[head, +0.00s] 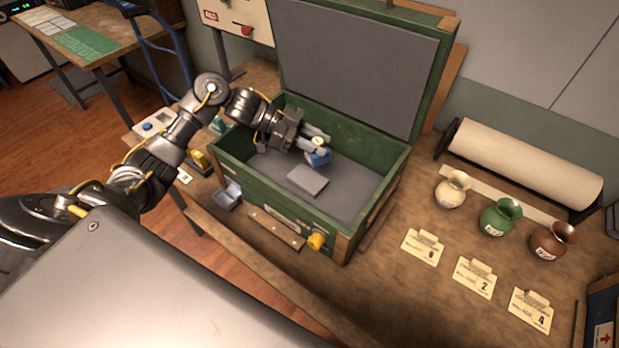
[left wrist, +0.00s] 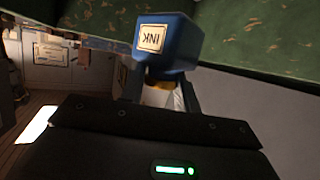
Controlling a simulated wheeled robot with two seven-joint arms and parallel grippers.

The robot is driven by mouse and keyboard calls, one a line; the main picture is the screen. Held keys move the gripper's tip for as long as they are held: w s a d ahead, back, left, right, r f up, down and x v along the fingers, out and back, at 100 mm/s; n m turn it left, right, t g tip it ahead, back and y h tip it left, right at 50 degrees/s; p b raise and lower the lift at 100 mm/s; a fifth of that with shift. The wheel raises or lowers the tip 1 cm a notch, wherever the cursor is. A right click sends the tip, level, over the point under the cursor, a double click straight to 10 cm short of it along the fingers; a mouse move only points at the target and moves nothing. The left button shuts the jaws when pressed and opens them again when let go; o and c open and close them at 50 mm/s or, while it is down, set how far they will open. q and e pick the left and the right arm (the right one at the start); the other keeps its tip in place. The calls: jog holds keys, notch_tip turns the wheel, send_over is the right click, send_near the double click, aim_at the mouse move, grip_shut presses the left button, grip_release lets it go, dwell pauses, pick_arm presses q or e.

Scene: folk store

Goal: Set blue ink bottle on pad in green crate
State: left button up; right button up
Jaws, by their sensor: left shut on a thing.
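The blue ink bottle (head: 318,157) is held in my left gripper (head: 314,142), inside the open green crate (head: 285,219) and above its grey lined floor. In the left wrist view the bottle (left wrist: 168,42) shows its INK label and sits between the fingers, with the crate's green wall (left wrist: 250,50) behind it. The grey pad (head: 307,181) lies on the crate floor, just below and left of the bottle in the head view. The bottle appears apart from the pad. My right gripper is not in view.
The crate's lid (head: 362,60) stands open at the back. Three small jugs, cream (head: 452,190), green (head: 500,217) and brown (head: 552,242), stand right of the crate behind cards (head: 475,277). A paper roll (head: 525,165) lies behind them.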

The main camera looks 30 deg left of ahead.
aim_at(317, 157)
pick_arm(q)
jog(key=shift+w+f, duration=0.2)
jog(key=shift+f, duration=0.25)
notch_tip(317, 157, down, 5)
jog(key=shift+r+p, duration=0.1)
jog(key=shift+p, duration=0.35)
jog(key=shift+f, duration=2.2)
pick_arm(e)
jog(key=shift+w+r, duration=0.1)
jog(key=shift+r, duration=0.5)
pick_arm(q)
jog(key=shift+f, duration=0.15)
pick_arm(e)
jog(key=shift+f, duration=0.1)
pick_arm(q)
jog(key=o, duration=1)
